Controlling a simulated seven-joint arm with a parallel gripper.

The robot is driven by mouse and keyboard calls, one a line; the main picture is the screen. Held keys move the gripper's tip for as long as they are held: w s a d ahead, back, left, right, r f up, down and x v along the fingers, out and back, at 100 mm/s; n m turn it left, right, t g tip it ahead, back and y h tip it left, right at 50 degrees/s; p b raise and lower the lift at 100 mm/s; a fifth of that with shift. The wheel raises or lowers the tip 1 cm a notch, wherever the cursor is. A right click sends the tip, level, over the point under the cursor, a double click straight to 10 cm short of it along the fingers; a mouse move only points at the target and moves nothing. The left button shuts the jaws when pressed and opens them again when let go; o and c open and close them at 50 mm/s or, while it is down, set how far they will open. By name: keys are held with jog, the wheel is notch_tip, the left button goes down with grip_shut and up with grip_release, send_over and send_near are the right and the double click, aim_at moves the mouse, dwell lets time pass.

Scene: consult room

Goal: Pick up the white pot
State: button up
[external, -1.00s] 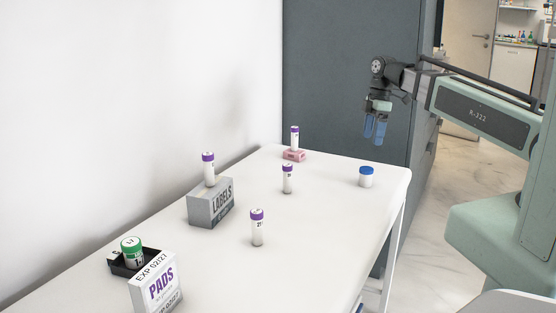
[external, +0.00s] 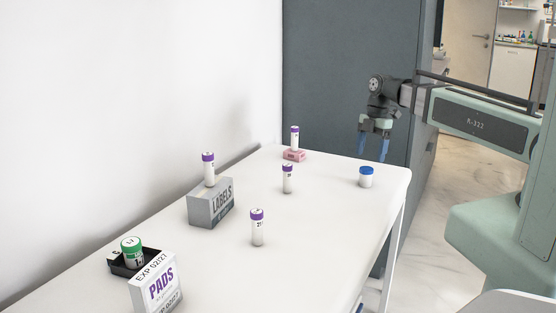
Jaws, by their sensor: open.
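A small white pot with a blue lid (external: 366,177) stands upright near the right end of the white table. My gripper (external: 372,158) hangs with its blue fingers pointing down, spread apart and empty. Another pot, with a green lid (external: 132,251), sits in a black tray (external: 119,268) at the near left.
Purple-capped tubes stand on the table (external: 325,223), on a grey labels box (external: 208,206) and on a pink block (external: 293,156). A pads box (external: 156,284) stands at the near edge. A wall runs along the left. The table is clear around the blue-lidded pot.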

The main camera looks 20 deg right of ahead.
aim_at(367, 168)
jog(key=shift+a+f, duration=0.2)
jog(key=shift+f, duration=1.5)
jog(key=shift+f, duration=0.1)
jog(key=shift+a+f, duration=0.2)
jog(key=shift+f, duration=1.05)
jog(key=shift+a+f, duration=0.15)
jog(key=shift+f, duration=1.05)
jog(key=shift+c, duration=0.3)
jog(key=c, duration=1)
